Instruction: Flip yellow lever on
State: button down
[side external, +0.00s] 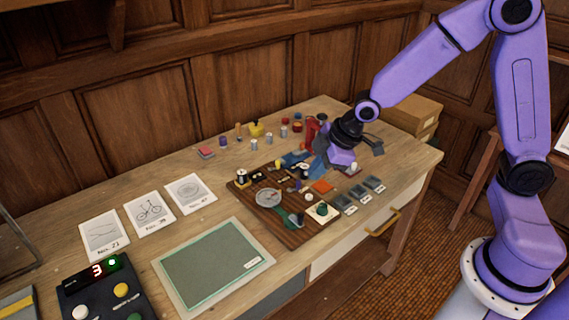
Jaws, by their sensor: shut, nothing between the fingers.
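The dark wooden board (297,233) lies on the table and carries several small levers, knobs and a round dial. A small yellow tip (278,164) shows near the board's back edge. It may be the yellow lever, but it is too small to tell its position. My gripper (325,168) is shut and empty, low over the board's back right end, to the right of the yellow tip and apart from it. The purple hand hides part of that end, and the fingertips are hard to make out.
A green mat (213,265), paper cards (149,212) and a black button box (103,292) lie left. Cardboard boxes (411,116) stand behind my arm.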

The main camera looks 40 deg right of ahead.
jog(key=w+d+f+t, duration=0.2)
jog(key=w+d+f, duration=0.3)
jog(key=w, duration=0.5)
jog(key=shift+w+d+f, duration=0.25)
jog(key=shift+d, duration=0.85)
jog(key=x, duration=0.7)
jog(key=w+x, duration=0.1)
jog(key=x, duration=0.2)
jog(key=shift+d+r, duration=0.1)
jog(key=shift+d, duration=0.05)
jog(key=shift+w+d, duration=0.25)
jog(key=shift+w, duration=0.5)
jog(key=shift+w+d, duration=0.3)
jog(key=shift+w, duration=0.45)
